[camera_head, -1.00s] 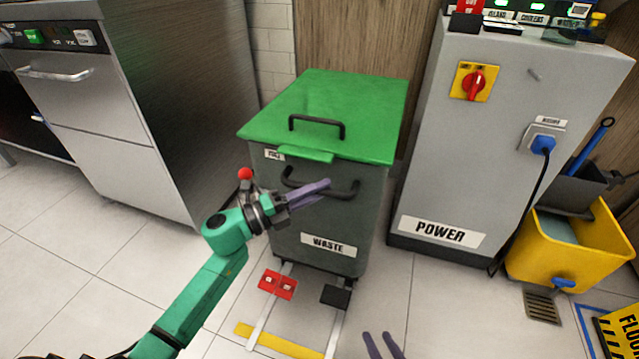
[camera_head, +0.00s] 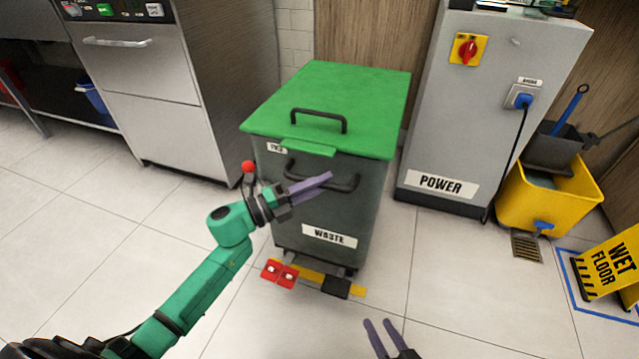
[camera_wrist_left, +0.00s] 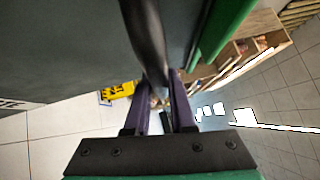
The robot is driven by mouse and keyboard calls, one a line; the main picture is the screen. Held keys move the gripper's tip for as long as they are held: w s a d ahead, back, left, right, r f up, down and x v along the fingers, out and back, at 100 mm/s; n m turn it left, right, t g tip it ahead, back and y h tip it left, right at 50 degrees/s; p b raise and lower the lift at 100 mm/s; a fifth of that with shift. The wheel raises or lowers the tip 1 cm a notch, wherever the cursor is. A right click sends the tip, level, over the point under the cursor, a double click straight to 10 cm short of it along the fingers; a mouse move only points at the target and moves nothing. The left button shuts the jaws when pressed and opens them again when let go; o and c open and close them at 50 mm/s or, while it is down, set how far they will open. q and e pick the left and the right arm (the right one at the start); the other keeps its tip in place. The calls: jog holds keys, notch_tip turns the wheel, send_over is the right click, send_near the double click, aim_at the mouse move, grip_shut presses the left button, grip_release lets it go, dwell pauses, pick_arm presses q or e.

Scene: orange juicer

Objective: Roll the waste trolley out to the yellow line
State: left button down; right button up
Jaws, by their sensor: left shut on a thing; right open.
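The waste trolley (camera_head: 318,205) is a dark grey bin with a green lid and a WASTE label. It stands in the middle of the head view. My left gripper (camera_head: 318,183) is shut on the black front handle (camera_head: 345,184) of the trolley; the handle also runs between the fingers in the left wrist view (camera_wrist_left: 148,45). My right gripper (camera_head: 378,338) is open and empty at the bottom edge, apart from the trolley.
The grey POWER cabinet (camera_head: 470,110) stands to the right. A yellow mop bucket (camera_head: 550,205) and a WET FLOOR sign (camera_head: 612,265) are further right. A steel appliance (camera_head: 180,80) stands at the left. The floor in front is clear.

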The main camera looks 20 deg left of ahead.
pick_arm(q)
jog(key=c, duration=0.8)
grip_release()
jog(key=shift+o, duration=0.2)
jog(key=p+v, duration=0.2)
jog(key=v, duration=1.2)
jog(key=shift+s+a, duration=0.15)
jog(key=shift+a, duration=0.1)
